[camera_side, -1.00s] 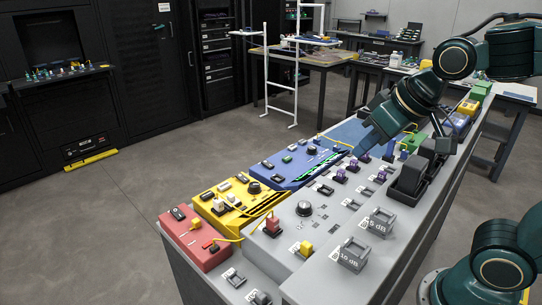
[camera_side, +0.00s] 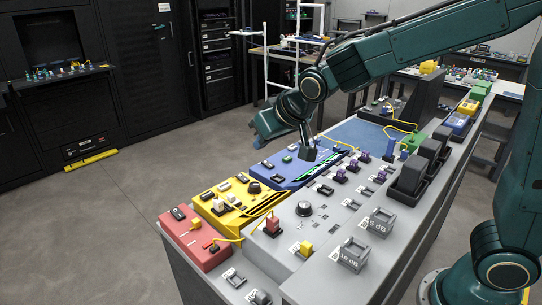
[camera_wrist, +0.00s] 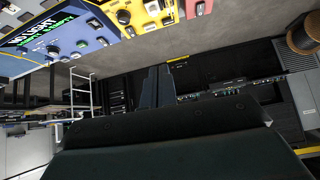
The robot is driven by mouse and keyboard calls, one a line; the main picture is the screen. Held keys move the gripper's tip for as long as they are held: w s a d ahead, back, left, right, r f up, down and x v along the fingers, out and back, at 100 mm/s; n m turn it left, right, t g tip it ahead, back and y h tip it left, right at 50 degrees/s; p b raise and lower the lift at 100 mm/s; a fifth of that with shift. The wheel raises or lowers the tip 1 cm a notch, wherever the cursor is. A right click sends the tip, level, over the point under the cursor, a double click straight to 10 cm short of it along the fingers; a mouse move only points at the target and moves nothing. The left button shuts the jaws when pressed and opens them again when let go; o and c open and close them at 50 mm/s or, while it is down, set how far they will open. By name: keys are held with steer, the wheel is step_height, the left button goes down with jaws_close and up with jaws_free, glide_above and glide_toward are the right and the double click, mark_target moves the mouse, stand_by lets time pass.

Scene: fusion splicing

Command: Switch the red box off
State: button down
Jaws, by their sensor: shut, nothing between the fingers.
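The red box (camera_side: 196,240) is at the near left end of the console in the side view. It has a dark rocker switch (camera_side: 178,213) at its far left corner, a yellow plug (camera_side: 196,223) in the middle and a small black part near its right edge. The switch's position is too small to tell. In the wrist view, part of the red box (camera_wrist: 196,8) shows at the top edge. My gripper (camera_side: 261,138) is in the air, beyond the blue box's far-left edge and well away from the red box. Its fingers (camera_wrist: 157,72) are shut and empty.
The yellow box (camera_side: 235,205) and blue box (camera_side: 292,167) stand in line behind the red box. A grey panel (camera_side: 318,222) with a knob, plugs and attenuator blocks lies to their right. A yellow cable lies near the red box. Open floor (camera_side: 110,210) is at left.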

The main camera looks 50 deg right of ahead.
steer(key=w+a+f+n+t, duration=0.1)
steer(key=w+a+f+t, duration=0.1)
steer(key=w+a+f, duration=1)
steer(key=shift+w+a+f, duration=0.35)
steer(key=shift+w+f, duration=0.1)
steer(key=shift+f, duration=0.35)
steer(key=shift+w+f, duration=0.1)
glide_above(174, 208)
steer(key=s, duration=0.4)
step_height(174, 208, down, 6)
steer(key=shift+w+r, duration=0.1)
step_height(174, 208, down, 2)
steer(key=shift+w+f, duration=0.1)
steer(key=shift+w, duration=0.05)
steer(key=shift+w+f, duration=0.15)
steer(key=shift+f, duration=0.75)
steer(key=shift+w+f, duration=0.15)
steer(key=shift+f, duration=0.15)
steer(key=shift+w, duration=0.15)
